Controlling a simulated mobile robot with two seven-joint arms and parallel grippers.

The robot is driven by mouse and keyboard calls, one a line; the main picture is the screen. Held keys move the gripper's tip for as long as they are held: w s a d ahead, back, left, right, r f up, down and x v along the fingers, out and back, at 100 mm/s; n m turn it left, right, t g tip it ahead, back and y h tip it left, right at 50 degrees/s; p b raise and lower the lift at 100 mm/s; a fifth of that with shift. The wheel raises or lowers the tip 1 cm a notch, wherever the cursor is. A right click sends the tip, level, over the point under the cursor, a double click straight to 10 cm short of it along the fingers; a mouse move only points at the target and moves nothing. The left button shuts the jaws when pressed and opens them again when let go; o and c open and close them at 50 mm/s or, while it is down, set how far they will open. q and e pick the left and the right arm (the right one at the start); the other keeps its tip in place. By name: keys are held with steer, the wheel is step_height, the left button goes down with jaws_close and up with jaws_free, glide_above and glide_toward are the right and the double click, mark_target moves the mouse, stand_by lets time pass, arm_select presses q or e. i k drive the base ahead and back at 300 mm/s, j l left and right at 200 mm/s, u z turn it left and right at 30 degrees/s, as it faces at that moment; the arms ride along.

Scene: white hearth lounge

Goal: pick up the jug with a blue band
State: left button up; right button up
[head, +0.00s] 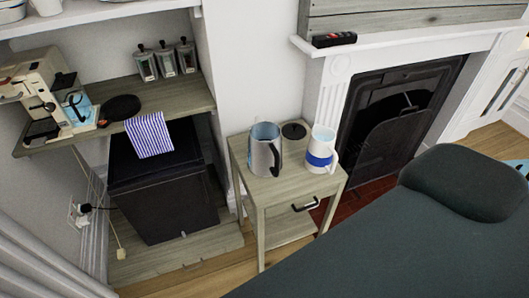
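The jug with a blue band (322,144) is white and stands upright on the right part of a small grey-wood side table (254,186). Its blue band runs around the lower body, and its white handle faces right. A grey metallic jug (262,152) with a dark handle stands to its left on the same table, with a small gap between them. Neither of my grippers is in the head view, and nothing is touching the banded jug.
A dark round disc (294,131) lies behind the jugs. A dark green padded seat (400,245) fills the lower right, close to the table. A fireplace (388,120) is behind at right. A shelf with a coffee machine (42,90) and a striped cloth (149,135) is at left.

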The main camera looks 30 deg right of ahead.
mark_target(320, 150)
steer(key=z, duration=1.5)
steer(key=i+l+u, duration=0.1)
steer(key=u, duration=0.3)
steer(key=l+u, duration=0.2)
steer(key=u, duration=0.2)
steer(key=i+l+u, duration=0.1)
steer(key=u, duration=0.3)
steer(key=l+u, duration=0.45)
steer(key=l, duration=0.55)
steer(key=l+u, duration=0.1)
steer(key=l, duration=1.35)
